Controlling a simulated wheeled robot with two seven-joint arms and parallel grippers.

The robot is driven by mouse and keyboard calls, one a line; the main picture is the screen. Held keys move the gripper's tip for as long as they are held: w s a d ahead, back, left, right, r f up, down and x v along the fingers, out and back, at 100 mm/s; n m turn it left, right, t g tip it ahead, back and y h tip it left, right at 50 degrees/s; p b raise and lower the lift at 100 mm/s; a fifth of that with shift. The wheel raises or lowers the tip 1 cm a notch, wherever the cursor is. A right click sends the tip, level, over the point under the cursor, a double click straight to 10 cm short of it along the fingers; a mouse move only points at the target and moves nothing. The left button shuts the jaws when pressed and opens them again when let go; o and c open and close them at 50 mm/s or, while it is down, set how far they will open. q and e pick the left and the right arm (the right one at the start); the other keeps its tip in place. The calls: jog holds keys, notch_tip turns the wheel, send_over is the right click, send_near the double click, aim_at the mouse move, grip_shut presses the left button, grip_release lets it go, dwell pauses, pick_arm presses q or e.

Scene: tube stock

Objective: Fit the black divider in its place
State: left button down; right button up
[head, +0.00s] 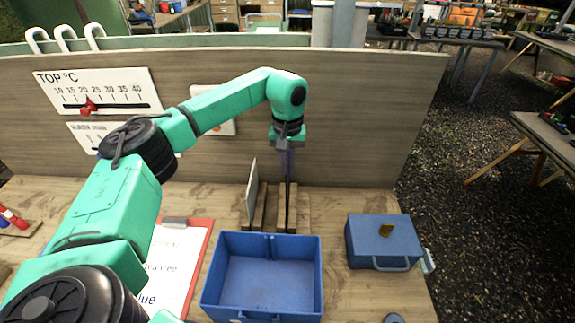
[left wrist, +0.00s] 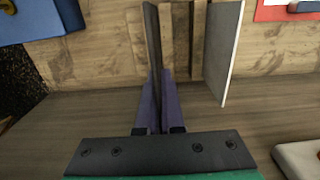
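The black divider (head: 288,205) stands upright, seen nearly edge-on, at the wooden rack behind the blue box. In the left wrist view the black divider (left wrist: 151,35) runs down between the purple fingers. My left gripper (head: 288,165) points down from above. Its fingers (left wrist: 157,100) lie close on both sides of the divider's upper edge and look shut on it. The open blue box (head: 265,280) stands empty in front of the rack, with a dark slotted guide on its back wall. My right gripper is not in view.
A pale divider (head: 252,190) stands slightly tilted in the wooden rack (head: 263,208), left of the black one. A closed blue case (head: 378,240) is at the right. A red clipboard (head: 200,255) lies at the left. A wooden panel (head: 350,110) rises behind.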

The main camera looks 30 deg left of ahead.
pick_arm(q)
jog(key=shift+f, duration=0.1)
jog(key=shift+f+b, duration=0.9)
jog(key=shift+f, duration=0.5)
jog(key=shift+f+b, duration=0.85)
jog(key=shift+f, duration=0.65)
jog(key=shift+f+b, duration=0.95)
jog(key=shift+f, duration=0.45)
jog(key=c, duration=1)
grip_release()
jog(key=shift+r, duration=0.15)
